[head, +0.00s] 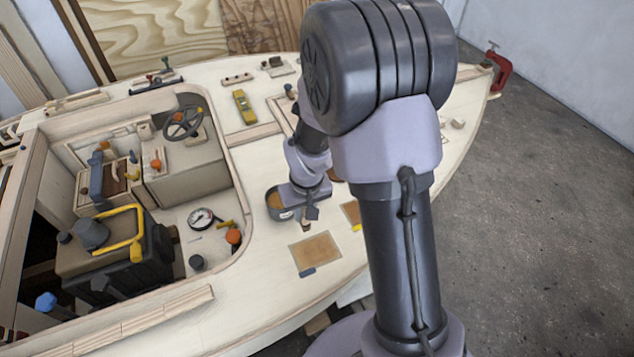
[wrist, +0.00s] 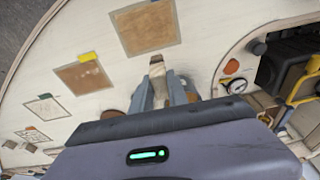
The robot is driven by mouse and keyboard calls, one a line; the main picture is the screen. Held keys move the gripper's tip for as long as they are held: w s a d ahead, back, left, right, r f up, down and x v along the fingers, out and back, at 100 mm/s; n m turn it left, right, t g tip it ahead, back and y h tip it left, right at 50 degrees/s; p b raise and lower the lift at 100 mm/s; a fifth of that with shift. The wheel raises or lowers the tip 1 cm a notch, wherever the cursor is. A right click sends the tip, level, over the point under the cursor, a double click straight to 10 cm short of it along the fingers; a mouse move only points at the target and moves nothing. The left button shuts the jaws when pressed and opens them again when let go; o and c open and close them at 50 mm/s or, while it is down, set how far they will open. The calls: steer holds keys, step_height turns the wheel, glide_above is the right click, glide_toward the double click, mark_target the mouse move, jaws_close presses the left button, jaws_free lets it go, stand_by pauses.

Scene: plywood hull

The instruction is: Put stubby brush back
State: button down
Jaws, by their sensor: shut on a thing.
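My gripper (head: 309,211) is over the pale deck of the hull, beside a round grey pot (head: 275,208) with orange-brown contents. It is shut on a small, short thing, which I take as the stubby brush (head: 306,227); its brownish end shows below the jaws. In the wrist view the brush (wrist: 157,68) is a tan piece between the grey fingers (wrist: 160,92). My wrist housing hides part of the grip. I cannot tell whether the brush touches the deck.
A brown square patch with a blue tab (head: 315,252) lies in front of the gripper. Another brown patch with a yellow tab (head: 350,211) lies to the right, partly behind my arm. The cockpit opening, with a dial (head: 201,217) and a black-and-yellow box (head: 130,255), is left.

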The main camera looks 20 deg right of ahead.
steer(key=w+d+f+b, duration=0.1)
steer(key=w+d, duration=0.1)
steer(key=w, duration=0.2)
steer(key=w+d+f+b, duration=0.1)
steer(key=w+d+f, duration=0.1)
steer(key=w+d, duration=0.1)
steer(key=w+d+f+b, duration=0.2)
steer(key=w+d, duration=0.1)
steer(key=w, duration=0.2)
steer(key=shift+w+f, duration=0.2)
steer(key=shift+w, duration=0.2)
steer(key=shift+r, duration=0.15)
steer(key=c, duration=1.3)
jaws_free()
steer(key=shift+c, duration=0.2)
steer(key=shift+o, duration=0.2)
